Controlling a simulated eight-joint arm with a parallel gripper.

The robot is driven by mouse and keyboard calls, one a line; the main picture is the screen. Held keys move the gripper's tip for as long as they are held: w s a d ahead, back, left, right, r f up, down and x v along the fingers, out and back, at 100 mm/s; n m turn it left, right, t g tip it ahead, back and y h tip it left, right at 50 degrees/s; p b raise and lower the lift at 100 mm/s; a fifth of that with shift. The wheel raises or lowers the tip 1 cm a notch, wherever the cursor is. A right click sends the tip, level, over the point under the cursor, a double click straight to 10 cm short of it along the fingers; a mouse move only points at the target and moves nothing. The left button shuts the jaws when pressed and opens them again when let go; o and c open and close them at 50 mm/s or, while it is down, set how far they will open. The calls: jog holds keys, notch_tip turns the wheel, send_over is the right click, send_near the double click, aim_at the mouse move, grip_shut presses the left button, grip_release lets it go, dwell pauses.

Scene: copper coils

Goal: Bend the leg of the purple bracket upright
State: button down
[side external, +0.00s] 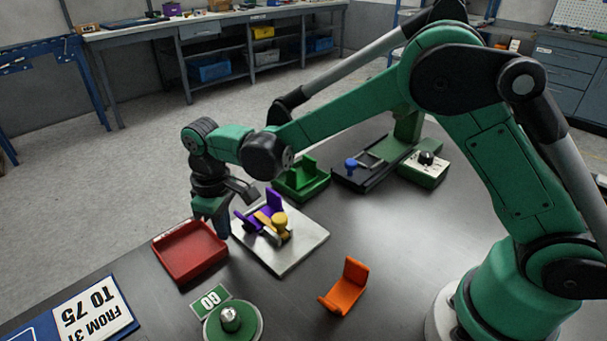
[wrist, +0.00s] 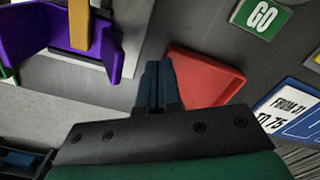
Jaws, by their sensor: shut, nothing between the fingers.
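The purple bracket (side external: 273,201) sits on a light grey plate (side external: 291,258) under a yellow clamp (side external: 278,221). One leg of it stands up at the back; another purple part (side external: 246,220) reaches low to the left, towards my gripper. Its exact angle is hard to tell. My gripper (side external: 224,232) points down just left of the bracket, apart from it, its fingers together and empty. In the wrist view the closed fingertips (wrist: 158,68) are right of the purple bracket (wrist: 24,50), with a gap between, and the yellow clamp (wrist: 79,25) crosses the bracket.
A red tray (side external: 190,252) lies close left of my gripper. A green bracket in a tray (side external: 301,179) and a black fixture (side external: 372,164) stand behind.

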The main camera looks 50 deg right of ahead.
aim_at(240, 214)
jog(key=shift+d, duration=1.95)
jog(key=shift+a, duration=0.6)
jog(key=shift+r, duration=0.1)
notch_tip(240, 214, up, 7)
dwell(0.5)
